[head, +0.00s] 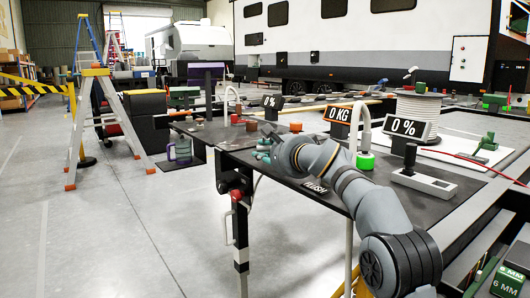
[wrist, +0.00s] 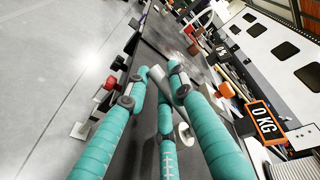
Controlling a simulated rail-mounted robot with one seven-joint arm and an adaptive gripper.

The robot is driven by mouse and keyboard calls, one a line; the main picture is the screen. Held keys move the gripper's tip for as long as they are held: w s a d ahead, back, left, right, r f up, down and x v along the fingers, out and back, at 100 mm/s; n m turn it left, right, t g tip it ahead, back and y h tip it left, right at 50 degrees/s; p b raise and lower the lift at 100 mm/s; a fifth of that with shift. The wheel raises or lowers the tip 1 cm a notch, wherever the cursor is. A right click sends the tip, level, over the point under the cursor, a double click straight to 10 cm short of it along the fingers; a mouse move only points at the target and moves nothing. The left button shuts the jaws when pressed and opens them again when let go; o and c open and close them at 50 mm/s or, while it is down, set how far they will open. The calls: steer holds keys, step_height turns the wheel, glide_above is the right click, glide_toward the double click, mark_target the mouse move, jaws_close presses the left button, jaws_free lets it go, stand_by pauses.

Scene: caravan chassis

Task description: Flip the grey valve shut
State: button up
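My gripper (wrist: 158,80) has teal-wrapped fingers and points along the dark bench. In the head view, my gripper (head: 264,150) is low over the bench's left edge, behind my grey arm. The valve cannot be made out there. A red valve (head: 236,195) is on the bench's front leg; a red knob (wrist: 110,83) shows left of the fingers.
The dark bench (head: 345,195) carries a "0 KG" display (head: 340,114), a "0 %" display (head: 407,127), a green-based tap (head: 365,160) and a grey block with a black handle (head: 425,184). A stepladder (head: 106,125) stands left.

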steer(key=o, duration=0.4)
steer(key=shift+c, duration=0.2)
steer(key=shift+s, duration=0.15)
steer(key=v, duration=1.2)
steer(key=shift+r, duration=0.1)
